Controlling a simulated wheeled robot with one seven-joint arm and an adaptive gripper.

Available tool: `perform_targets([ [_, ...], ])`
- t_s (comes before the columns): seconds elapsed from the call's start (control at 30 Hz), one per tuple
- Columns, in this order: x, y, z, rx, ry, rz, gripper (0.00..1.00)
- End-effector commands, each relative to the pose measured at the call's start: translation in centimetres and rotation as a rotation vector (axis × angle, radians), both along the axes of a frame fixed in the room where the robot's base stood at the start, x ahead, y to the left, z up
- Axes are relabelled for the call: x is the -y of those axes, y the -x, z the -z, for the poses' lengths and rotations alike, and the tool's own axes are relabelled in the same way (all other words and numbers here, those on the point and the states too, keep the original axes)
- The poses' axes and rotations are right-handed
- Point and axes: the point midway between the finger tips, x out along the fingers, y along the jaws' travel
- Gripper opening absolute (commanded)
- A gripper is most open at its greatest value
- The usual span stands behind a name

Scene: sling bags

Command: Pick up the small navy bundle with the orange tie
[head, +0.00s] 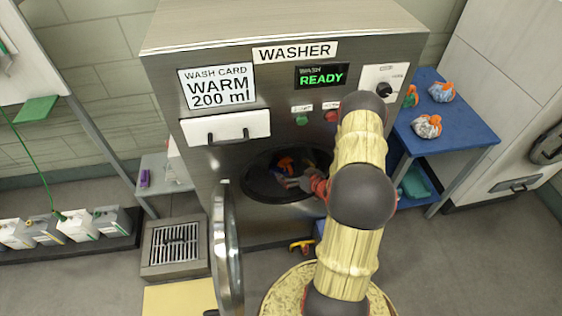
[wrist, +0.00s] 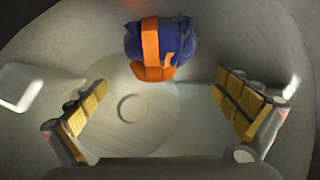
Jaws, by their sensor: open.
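The small navy bundle with the orange tie (wrist: 178,42) lies inside the washer drum, at the top middle of the wrist view. Its orange band runs down its middle and spreads at the bottom. In the head view the bundle's orange part (head: 285,164) shows in the dark drum opening. My gripper (wrist: 165,112) is open and empty, with its yellow-padded fingers wide apart to the left and right. The bundle lies beyond the fingertips, between their lines and apart from both. In the head view my gripper (head: 305,184) reaches into the opening, partly hidden by my arm.
The washer (head: 230,165) has its round door (head: 228,245) swung open at the left of the opening. The drum wall (wrist: 60,50) curves closely around the fingers. A blue table (head: 455,135) with wrapped bundles stands at right. A floor drain box (head: 175,247) is at left.

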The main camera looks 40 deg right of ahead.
Motion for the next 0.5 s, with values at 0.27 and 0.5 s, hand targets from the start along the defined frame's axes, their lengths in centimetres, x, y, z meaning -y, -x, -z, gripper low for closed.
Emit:
perform_targets([
  [0.27,0.2,-2.3,1.1,-0.001,0.000,-0.001,1.00],
  [0.5,0.5,-5.2,2.1,0.000,0.002,-0.003,1.00],
])
